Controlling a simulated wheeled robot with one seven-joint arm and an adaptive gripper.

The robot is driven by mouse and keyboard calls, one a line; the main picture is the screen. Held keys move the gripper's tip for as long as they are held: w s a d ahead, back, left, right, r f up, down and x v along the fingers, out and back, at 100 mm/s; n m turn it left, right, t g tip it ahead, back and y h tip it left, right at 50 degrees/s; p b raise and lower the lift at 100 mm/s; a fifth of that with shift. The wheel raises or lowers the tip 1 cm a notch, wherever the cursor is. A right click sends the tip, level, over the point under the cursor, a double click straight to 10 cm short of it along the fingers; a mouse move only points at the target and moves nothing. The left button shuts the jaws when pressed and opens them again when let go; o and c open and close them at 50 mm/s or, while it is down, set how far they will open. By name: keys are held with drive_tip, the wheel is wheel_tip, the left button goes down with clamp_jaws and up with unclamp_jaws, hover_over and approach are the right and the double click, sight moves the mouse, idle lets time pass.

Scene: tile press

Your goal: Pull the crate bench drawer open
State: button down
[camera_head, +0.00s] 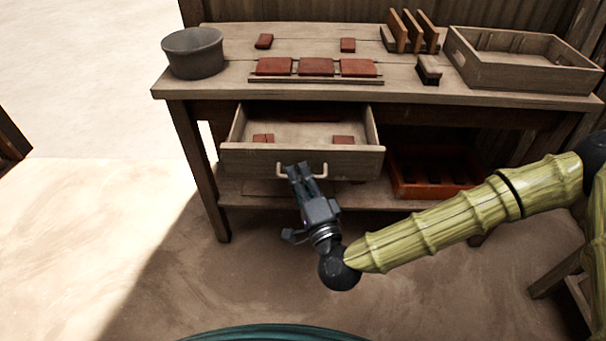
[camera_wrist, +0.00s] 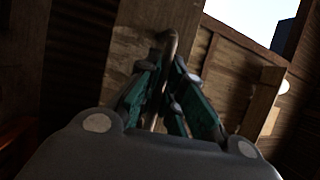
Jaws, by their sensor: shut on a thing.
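The drawer (camera_head: 301,160) stands pulled out from under the bench top (camera_head: 420,88), with its inside showing. Two red tiles (camera_head: 343,140) lie in it, one left and one right, and a dark reddish strip shows at its back. A pale bar handle (camera_head: 323,170) is on the drawer front. My gripper (camera_head: 297,170) is at the handle's left part, its fingers closed around the bar. In the wrist view the fingers (camera_wrist: 168,85) meet about the handle (camera_wrist: 169,45). The fingers hide part of the handle.
An orange-red crate (camera_head: 440,172) sits on the lower shelf. Floor in front is clear at left.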

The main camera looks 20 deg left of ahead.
drive_tip(key=c, duration=1.6)
unclamp_jaws()
drive_tip(key=shift+o, duration=0.2)
drive_tip(key=v, duration=1.2)
drive_tip(key=shift+f, duration=0.1)
